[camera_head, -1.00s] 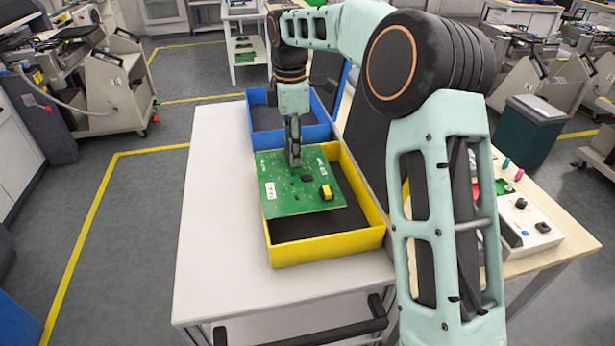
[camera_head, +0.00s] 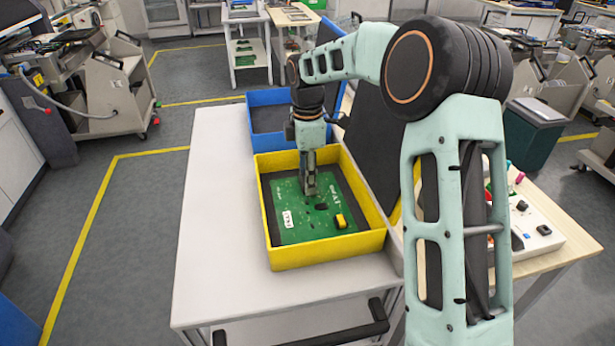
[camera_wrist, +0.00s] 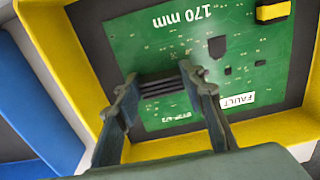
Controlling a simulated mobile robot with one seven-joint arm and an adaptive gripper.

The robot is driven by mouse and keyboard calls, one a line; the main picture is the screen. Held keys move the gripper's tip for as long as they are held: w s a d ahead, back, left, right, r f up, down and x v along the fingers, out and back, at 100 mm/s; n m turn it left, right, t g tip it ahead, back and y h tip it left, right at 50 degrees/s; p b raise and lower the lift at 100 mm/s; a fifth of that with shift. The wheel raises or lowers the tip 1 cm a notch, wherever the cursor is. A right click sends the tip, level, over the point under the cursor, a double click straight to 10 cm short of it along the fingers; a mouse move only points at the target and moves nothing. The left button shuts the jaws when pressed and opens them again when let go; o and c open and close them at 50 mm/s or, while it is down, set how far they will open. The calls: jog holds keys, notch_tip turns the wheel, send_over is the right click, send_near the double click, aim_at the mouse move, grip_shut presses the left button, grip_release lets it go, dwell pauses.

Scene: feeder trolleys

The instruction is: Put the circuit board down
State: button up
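The green circuit board (camera_head: 311,222) lies inside the yellow tray (camera_head: 328,250), on or very near its dark floor and roughly level. The board has a yellow part, dark parts and white print; the wrist view shows "170 mm" and a "FAULT" label on the board (camera_wrist: 160,43). My gripper (camera_head: 309,190) points down into the tray over the far part of the board. In the wrist view the fingers of my gripper (camera_wrist: 160,85) stand on either side of a dark ribbed block on the board, seemingly against it. The exact finger contact is hard to see.
A blue tray (camera_head: 270,96) stands directly behind the yellow one on the white table (camera_head: 215,235). The table is clear left of the trays. A dark panel (camera_head: 375,140) stands along their right side. A wooden bench (camera_head: 530,258) with a white control box is at right.

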jog(key=o, duration=0.4)
jog(key=shift+c, duration=0.2)
notch_tip(320, 180, up, 12)
jog(key=shift+p, duration=0.3)
jog(key=shift+r, duration=0.1)
